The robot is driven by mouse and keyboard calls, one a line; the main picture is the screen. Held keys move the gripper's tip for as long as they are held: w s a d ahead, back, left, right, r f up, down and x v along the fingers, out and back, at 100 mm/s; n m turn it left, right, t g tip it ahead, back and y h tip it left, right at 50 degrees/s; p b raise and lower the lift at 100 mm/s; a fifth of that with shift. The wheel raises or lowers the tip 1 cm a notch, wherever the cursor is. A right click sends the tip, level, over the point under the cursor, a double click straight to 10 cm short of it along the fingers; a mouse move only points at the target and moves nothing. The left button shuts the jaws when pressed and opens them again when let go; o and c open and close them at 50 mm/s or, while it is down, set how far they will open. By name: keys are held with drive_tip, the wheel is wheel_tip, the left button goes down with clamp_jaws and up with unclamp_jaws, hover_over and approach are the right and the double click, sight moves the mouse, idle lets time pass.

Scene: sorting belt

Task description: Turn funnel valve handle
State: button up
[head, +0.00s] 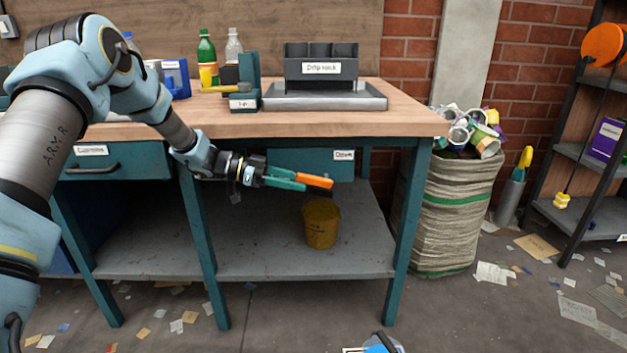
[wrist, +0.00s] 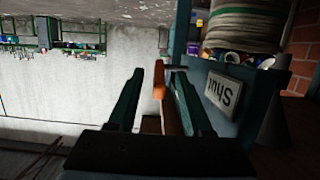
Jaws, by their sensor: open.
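The orange valve handle (head: 314,181) sticks out below the front of the bench top in the head view. In the wrist view the handle (wrist: 159,82) shows between my gripper's two teal fingers, closer to the right-hand one. My gripper (head: 298,182) is open, with its fingertips at the handle; I cannot tell whether either finger touches it. An "Open" label (head: 343,155) is on the teal front above the handle. A "Shut" label (wrist: 224,89) shows upside down in the wrist view.
A yellow bucket (head: 321,224) stands on the bench's lower shelf (head: 260,262), below the handle. The bench top (head: 415,122) holds a drip rack (head: 321,68) and bottles. A full striped sack (head: 455,215) stands right of the bench. Paper scraps litter the floor.

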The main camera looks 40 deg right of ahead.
drive_tip(key=w+a, duration=0.4)
drive_tip(key=a, duration=0.1)
drive_tip(key=shift+w, duration=0.1)
drive_tip(key=shift+c, duration=0.2)
